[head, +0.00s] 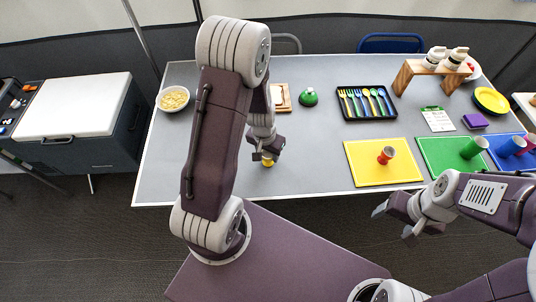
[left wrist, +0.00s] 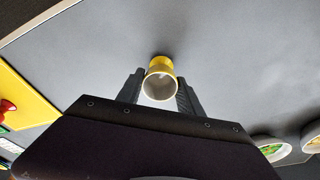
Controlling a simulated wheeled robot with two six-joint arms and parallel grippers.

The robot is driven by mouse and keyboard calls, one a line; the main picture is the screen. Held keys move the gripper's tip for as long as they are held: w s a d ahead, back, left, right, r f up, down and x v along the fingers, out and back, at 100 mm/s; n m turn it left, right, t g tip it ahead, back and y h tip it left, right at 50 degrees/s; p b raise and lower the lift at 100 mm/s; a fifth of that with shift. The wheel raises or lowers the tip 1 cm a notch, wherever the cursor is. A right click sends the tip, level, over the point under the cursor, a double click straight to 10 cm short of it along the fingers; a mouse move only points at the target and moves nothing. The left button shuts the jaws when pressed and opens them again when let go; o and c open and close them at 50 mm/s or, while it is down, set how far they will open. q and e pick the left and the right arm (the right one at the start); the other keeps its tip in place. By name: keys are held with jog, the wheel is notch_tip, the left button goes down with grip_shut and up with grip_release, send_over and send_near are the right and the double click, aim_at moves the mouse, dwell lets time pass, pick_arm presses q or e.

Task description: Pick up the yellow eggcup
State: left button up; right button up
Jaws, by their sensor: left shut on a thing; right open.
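The yellow eggcup (head: 268,162) stands on the grey table near its front edge, mostly hidden under my left gripper (head: 267,155) in the head view. In the left wrist view the eggcup (left wrist: 161,80) shows its pale round opening and yellow outside. My left gripper (left wrist: 160,90) has one finger on each side of the eggcup and is shut on it. The eggcup appears to be on the table or very close to it. My right gripper (head: 393,222) is open and empty, off the table's front edge at the right.
The grey table (head: 220,150) is clear left of the eggcup.

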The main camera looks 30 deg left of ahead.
aim_at(271, 156)
pick_arm(q)
jog(key=r, duration=0.1)
jog(key=r+p, duration=0.1)
jog(key=r, duration=0.1)
jog(key=w+r+p, duration=0.1)
jog(key=shift+d+r, duration=0.3)
jog(key=shift+r, duration=0.05)
jog(key=w+d+r+p, duration=0.1)
jog(key=w+d+r, duration=0.4)
jog(key=w, duration=0.4)
jog(key=shift+d+r, duration=0.15)
jog(key=shift+r, duration=0.2)
